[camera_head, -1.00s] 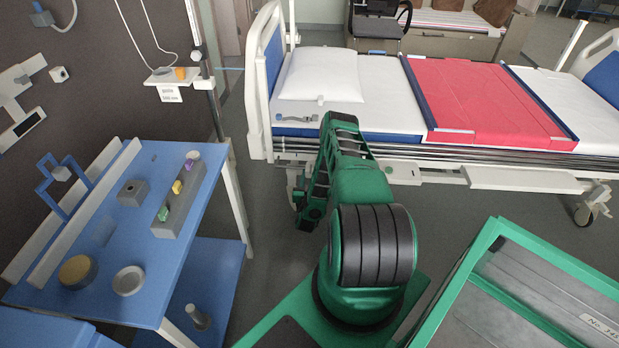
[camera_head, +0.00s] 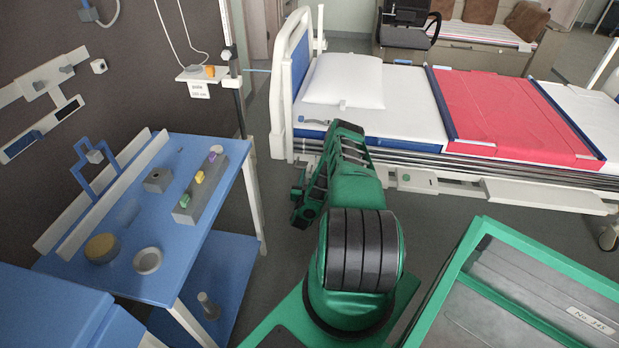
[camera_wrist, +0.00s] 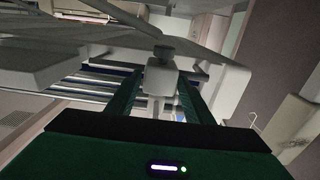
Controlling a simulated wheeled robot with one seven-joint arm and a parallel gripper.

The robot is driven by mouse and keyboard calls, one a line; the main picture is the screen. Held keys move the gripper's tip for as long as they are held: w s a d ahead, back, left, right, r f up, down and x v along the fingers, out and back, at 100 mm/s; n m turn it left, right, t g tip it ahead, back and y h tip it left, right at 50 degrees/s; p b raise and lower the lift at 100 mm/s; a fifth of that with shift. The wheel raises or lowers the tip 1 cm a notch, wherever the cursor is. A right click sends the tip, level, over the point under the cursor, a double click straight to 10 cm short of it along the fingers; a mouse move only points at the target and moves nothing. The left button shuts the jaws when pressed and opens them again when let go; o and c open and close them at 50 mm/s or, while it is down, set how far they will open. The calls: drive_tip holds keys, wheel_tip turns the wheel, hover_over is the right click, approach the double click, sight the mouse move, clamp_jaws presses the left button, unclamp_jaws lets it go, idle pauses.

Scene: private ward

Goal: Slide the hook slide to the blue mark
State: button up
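I cannot pick out the hook slide or its blue mark with certainty. In the wrist view my gripper (camera_wrist: 162,92) has two dark green fingers held apart. A pale grey block with a small knob (camera_wrist: 160,76) shows between and beyond them; I cannot tell whether it belongs to the bed, or how far off it is. No contact is visible. In the head view my folded green arm stands before the bed (camera_head: 395,115), and the fingertips are not clear.
Some floor between trolley and bed is clear.

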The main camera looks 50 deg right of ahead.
drive_tip(key=shift+o, duration=0.6)
drive_tip(key=v, duration=1)
drive_tip(key=shift+s+a, duration=0.2)
drive_tip(key=shift+a, duration=0.1)
drive_tip(key=shift+f, duration=0.1)
